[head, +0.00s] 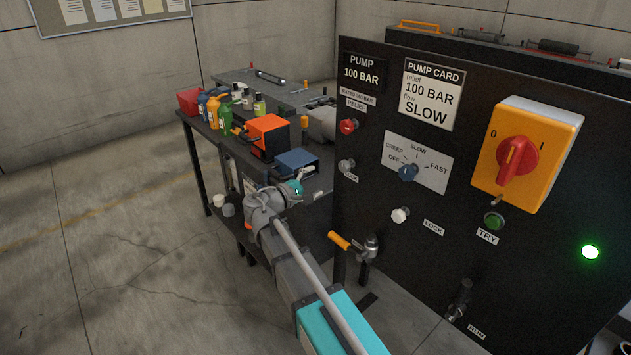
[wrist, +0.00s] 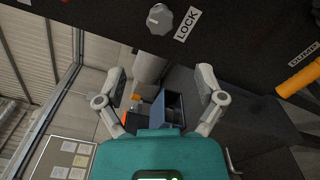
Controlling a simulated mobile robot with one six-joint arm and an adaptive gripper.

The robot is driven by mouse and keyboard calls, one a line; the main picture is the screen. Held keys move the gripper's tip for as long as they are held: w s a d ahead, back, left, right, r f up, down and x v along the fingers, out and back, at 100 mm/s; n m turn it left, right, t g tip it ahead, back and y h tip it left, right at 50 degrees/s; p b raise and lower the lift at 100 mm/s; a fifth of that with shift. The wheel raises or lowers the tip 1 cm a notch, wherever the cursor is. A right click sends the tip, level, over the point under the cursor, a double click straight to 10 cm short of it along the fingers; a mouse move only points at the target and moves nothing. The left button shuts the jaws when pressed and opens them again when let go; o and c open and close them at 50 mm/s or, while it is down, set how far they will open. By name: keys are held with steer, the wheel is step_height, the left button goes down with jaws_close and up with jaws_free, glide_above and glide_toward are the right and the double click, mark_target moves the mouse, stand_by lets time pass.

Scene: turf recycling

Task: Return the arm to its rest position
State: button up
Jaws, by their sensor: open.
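My arm reaches from the bottom of the head view up toward the left side of the black control panel (head: 455,215). My gripper (wrist: 161,76) is open in the wrist view, its two grey fingers spread wide with nothing held between them. In the head view only a small part of its end shows beyond the teal wrist, in front of the bench, and the fingers are hard to make out. The white LOCK knob (wrist: 160,19) is ahead of the fingers in the wrist view and apart from them.
A yellow-handled lever (head: 340,241) sticks out close to the right of my arm. The panel carries a selector knob (head: 408,173) and a red rotary switch (head: 517,160). A bench behind holds bottles, an orange box (head: 268,135) and a blue bin (head: 297,160). Open floor lies left.

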steer(key=s+d+f+m+g+y+p, duration=0.2)
steer(key=s+d+f+m+g+y, duration=0.35)
steer(key=s+d+f, duration=0.45)
steer(key=s+f+m+g+y+p, duration=0.1)
steer(key=s+f+m+g+y, duration=0.1)
steer(key=s, duration=0.4)
steer(key=s+f+m+g+y+p, duration=0.1)
steer(key=s+f+m+g+y, duration=0.1)
steer(key=s+m+y, duration=0.3)
steer(key=shift+s+f+g+y, duration=0.25)
steer(key=shift+s+g+y, duration=0.3)
steer(key=shift+y, duration=0.5)
steer(key=shift+c, duration=0.3)
